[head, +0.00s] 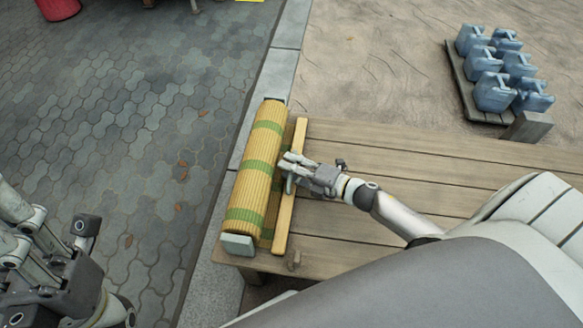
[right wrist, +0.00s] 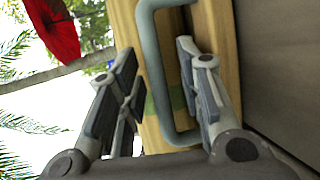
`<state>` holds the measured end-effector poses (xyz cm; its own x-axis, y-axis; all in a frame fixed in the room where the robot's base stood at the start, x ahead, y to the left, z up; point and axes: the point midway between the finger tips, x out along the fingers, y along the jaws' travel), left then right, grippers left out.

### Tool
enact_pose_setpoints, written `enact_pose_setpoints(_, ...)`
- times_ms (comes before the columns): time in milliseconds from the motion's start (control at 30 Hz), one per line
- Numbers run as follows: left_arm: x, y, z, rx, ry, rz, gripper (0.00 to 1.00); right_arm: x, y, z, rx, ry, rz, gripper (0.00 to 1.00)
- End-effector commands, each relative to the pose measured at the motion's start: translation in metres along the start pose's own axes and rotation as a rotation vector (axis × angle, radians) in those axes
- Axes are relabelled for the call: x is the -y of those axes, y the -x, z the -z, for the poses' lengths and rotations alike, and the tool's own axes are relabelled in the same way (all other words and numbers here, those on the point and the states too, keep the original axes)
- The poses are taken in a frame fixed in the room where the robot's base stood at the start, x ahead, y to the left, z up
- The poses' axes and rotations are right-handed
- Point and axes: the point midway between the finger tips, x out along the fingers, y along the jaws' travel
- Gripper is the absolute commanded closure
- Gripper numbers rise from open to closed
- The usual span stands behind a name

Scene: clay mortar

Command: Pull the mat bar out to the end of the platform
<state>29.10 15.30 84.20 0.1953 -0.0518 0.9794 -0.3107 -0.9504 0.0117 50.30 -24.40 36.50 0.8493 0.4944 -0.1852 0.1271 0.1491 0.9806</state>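The mat bar (head: 283,218) is a long pale wooden strip lying along the right side of a rolled yellow mat with green bands (head: 250,185), at the platform's left end. In the right wrist view the bar (right wrist: 126,22) carries a grey U-shaped handle (right wrist: 156,75). My right gripper (head: 287,172) is at the middle of the bar. In the right wrist view its fingers (right wrist: 158,88) are apart, with the handle between them and a gap on the left side. My left gripper (head: 62,262) is partly in view at lower left, away from the mat; its fingertips are unclear.
The plank platform (head: 400,150) is bare right of the bar. A grey block (head: 237,244) sits at the roll's near end. Blue jugs (head: 494,92) stand on a wooden pallet (head: 463,88) at upper right. Paving (head: 130,130) lies left, with a red container (head: 58,8) far off.

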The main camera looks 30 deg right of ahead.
Motion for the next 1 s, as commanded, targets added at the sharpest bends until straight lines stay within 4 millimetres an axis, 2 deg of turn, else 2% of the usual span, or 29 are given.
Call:
enact_pose_setpoints(267, 0.0, 0.0004, -0.0003, 0.002, 0.0, 0.0, 0.6, 0.0, -0.0021, 0.0001, 0.0, 0.0, 0.001, 0.67)
enact_pose_setpoints(533, -0.0001, 0.0006, -0.0006, 0.002, 0.0, 0.0, 0.6, -0.0001, -0.0019, 0.0002, 0.0, 0.0, 0.0, 0.99)
enact_pose_setpoints(567, -0.0001, 0.0006, -0.0006, 0.002, 0.0, 0.0, 0.6, 0.0, -0.0019, 0.0002, 0.0, -0.001, 0.0, 1.0)
enact_pose_setpoints(1000, 0.0, -0.0003, -0.0006, 0.003, 0.0, 0.0, 0.6, 0.0008, 0.0003, -0.0005, 0.0, -0.001, 0.002, 1.0)
